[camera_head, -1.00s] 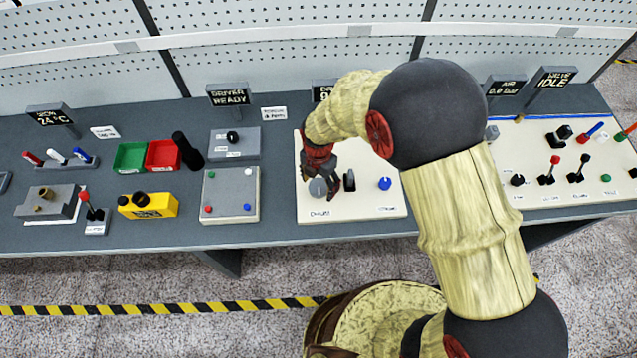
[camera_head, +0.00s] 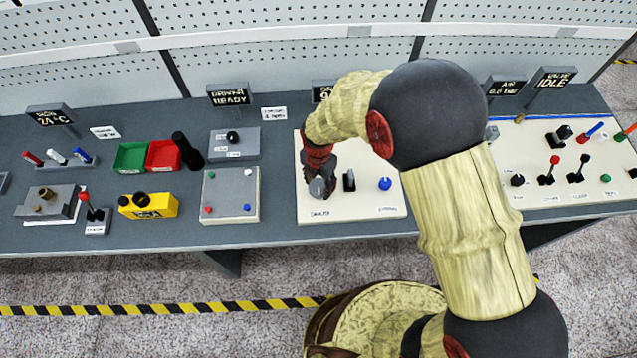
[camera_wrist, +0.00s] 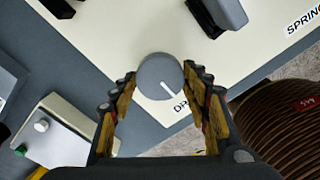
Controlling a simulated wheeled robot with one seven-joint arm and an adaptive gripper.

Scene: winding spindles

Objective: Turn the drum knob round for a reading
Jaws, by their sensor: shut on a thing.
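The drum knob (camera_head: 318,187) is a round grey dial with a white pointer line, on the cream panel (camera_head: 355,208) above a printed label. In the wrist view the knob (camera_wrist: 158,72) sits between the two fingertips, its pointer slanting down and to the right. My gripper (camera_wrist: 160,82) is shut on the knob, one finger on each side; in the head view my gripper (camera_head: 318,180) comes down over it from above. The label under the knob is partly hidden by a finger in the wrist view.
A black switch (camera_head: 349,180) and a blue knob (camera_head: 385,184) stand to the right on the same panel. A grey box with coloured buttons (camera_head: 231,195) lies to the left. My arm hides part of the panel's right side and a display behind.

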